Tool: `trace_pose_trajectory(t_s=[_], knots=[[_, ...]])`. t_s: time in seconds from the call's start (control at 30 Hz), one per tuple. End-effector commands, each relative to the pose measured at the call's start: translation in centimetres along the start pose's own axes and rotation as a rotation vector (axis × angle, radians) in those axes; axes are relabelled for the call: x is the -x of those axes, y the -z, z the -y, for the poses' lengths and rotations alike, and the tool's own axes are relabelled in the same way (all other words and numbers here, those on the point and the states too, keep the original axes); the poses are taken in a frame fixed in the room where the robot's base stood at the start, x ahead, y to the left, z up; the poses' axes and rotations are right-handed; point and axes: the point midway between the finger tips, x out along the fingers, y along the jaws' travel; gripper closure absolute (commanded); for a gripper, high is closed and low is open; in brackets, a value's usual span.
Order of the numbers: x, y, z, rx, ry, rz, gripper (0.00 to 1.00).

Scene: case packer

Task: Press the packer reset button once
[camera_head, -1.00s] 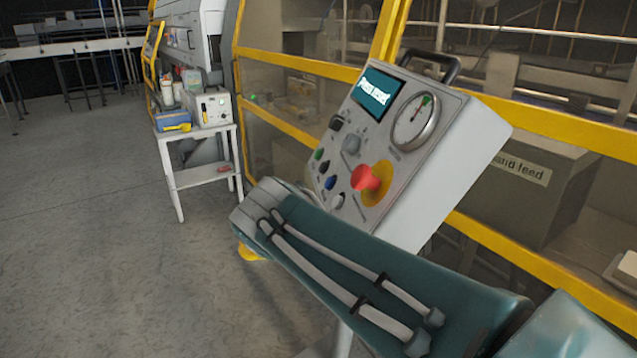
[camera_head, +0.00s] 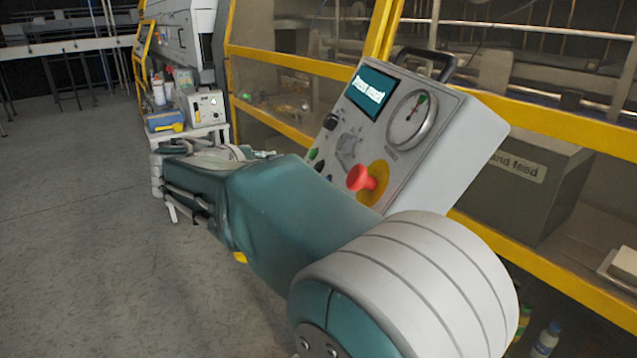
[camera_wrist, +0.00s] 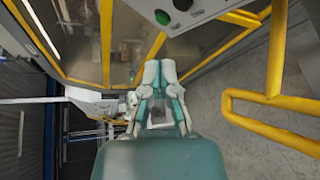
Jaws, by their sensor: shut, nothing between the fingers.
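The tilted grey control panel (camera_head: 425,135) stands right of centre in the head view. It carries a lit screen (camera_head: 370,92), a round gauge (camera_head: 410,120), a red mushroom button on a yellow disc (camera_head: 362,179), a grey selector (camera_head: 348,148) and a green button (camera_head: 313,154). My arm hides its lower part, and no label reading reset is legible. In the wrist view my gripper (camera_wrist: 159,70) is shut and empty, below the panel edge (camera_wrist: 205,17) and apart from it. A green button (camera_wrist: 162,17) shows there. I cannot make out the fingertips in the head view.
Yellow guard frames (camera_head: 290,60) stand behind the panel. A white cart (camera_head: 215,130) with a boxy device and bottles stands at left. A yellow rail (camera_wrist: 230,105) shows at right in the wrist view. Open grey floor (camera_head: 80,220) lies at left.

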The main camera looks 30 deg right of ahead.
Motion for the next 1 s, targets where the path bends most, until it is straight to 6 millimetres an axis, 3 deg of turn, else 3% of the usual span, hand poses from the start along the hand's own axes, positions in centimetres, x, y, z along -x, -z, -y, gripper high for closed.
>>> trace_pose_trajectory(t_s=[0.27, 1.0], knots=[[0.0, -0.1, 0.2, 0.0, 0.001, 0.0, 1.0], [-5.7, -4.2, 4.3, -0.001, 0.001, 0.0, 1.0]])
